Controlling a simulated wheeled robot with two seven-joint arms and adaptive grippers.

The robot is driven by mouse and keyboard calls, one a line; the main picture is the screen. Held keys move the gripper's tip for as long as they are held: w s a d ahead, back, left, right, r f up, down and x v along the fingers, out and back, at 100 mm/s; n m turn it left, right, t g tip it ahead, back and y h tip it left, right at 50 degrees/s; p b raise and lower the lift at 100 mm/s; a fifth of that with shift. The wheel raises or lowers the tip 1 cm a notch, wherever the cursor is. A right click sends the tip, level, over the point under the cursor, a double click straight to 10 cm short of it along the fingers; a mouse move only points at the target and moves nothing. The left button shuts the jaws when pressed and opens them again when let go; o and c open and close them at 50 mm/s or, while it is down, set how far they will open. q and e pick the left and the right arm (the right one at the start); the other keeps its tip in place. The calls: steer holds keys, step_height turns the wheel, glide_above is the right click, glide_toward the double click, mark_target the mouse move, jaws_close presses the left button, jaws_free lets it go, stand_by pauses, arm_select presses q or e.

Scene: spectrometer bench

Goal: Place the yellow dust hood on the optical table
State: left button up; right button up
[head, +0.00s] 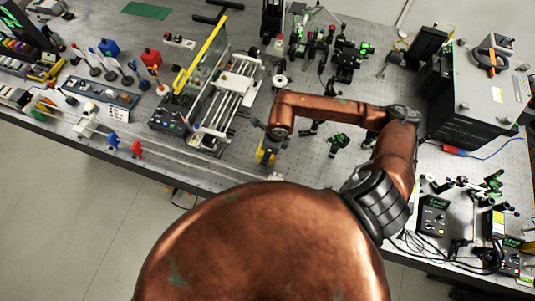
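A small yellow object (267,157), which looks like the yellow dust hood, is at the front edge of the optical table (215,172). My copper arm comes up from the bottom, bends at the right and reaches back left over the table. I take it for my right arm. Its dark gripper (267,146) is directly at the yellow object and partly covers it. The fingers are too small and hidden to show whether they are closed on it. I cannot tell whether the yellow object touches the table. My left gripper is not in view.
A clear panel with a yellow top edge (202,52) stands beside a rail assembly (232,92) left of the gripper. Optic mounts (340,145) stand under and behind the arm. A large grey box (485,95) is at the right. Small instruments and cables (433,217) lie lower right.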

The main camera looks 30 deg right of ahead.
steer(key=shift+f, duration=0.8)
steer(key=shift+f, duration=0.1)
steer(key=o, duration=1.1)
steer(key=r, duration=0.4)
steer(key=s+d+r+b, duration=0.1)
steer(key=r, duration=0.7)
steer(key=shift+s+d+b, duration=0.15)
steer(key=shift+s+b, duration=0.15)
steer(key=shift+b, duration=0.05)
